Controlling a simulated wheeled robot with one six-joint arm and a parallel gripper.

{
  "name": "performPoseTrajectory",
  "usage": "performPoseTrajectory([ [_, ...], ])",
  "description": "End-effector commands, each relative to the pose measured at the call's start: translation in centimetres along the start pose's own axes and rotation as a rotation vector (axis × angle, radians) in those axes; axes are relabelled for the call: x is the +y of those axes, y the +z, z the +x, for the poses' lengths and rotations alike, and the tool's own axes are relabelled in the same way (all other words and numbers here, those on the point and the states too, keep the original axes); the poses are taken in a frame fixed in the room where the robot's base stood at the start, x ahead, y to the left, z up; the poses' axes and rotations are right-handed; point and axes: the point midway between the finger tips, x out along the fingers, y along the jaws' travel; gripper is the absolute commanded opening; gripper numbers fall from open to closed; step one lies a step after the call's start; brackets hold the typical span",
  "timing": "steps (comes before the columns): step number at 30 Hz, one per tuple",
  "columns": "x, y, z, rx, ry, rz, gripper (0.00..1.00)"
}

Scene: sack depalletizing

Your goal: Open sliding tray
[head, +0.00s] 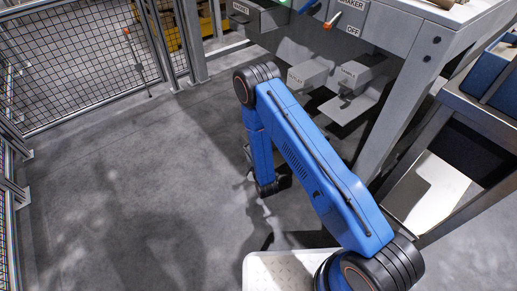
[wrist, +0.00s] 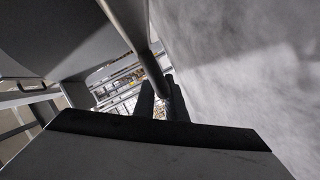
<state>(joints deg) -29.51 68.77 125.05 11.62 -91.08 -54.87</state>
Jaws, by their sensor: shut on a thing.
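My gripper (wrist: 162,104) shows in the wrist view as two dark fingers, one on each side of a round grey bar (wrist: 148,62). It is shut on this bar, which looks like a handle. A large smooth grey surface (wrist: 60,32) lies to the left of the bar; I cannot tell whether it is the sliding tray. In the head view my blue arm bends down beside the grey bench (head: 405,28), and its fingers and the bar are hidden. Which part of the bench is the tray cannot be told there.
Two grey labelled boxes (head: 308,74) (head: 356,72) sit under the bench, near its leg (head: 398,110). An orange-tipped lever (head: 333,20) is on its front. A mesh fence (head: 75,70) stands at the left. The grey floor (head: 120,190) between is clear.

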Motion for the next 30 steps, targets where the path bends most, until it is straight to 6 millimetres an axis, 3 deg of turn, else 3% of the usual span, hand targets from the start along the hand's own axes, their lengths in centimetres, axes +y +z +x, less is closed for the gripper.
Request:
performPoseTrajectory([
  [9, -1.7, -2.1, -1.0, -0.002, -0.002, 0.0, 0.0],
  [22, -1.8, -2.3, -1.0, -0.002, -0.002, 0.0, 0.0],
  [23, -1.8, -2.3, -1.0, -0.002, -0.002, 0.0, 0.18],
  [24, -1.8, -2.3, -1.0, -0.002, -0.002, 0.0, 0.28],
  [30, -1.8, -2.3, -1.0, -0.001, -0.001, 0.0, 0.29],
])
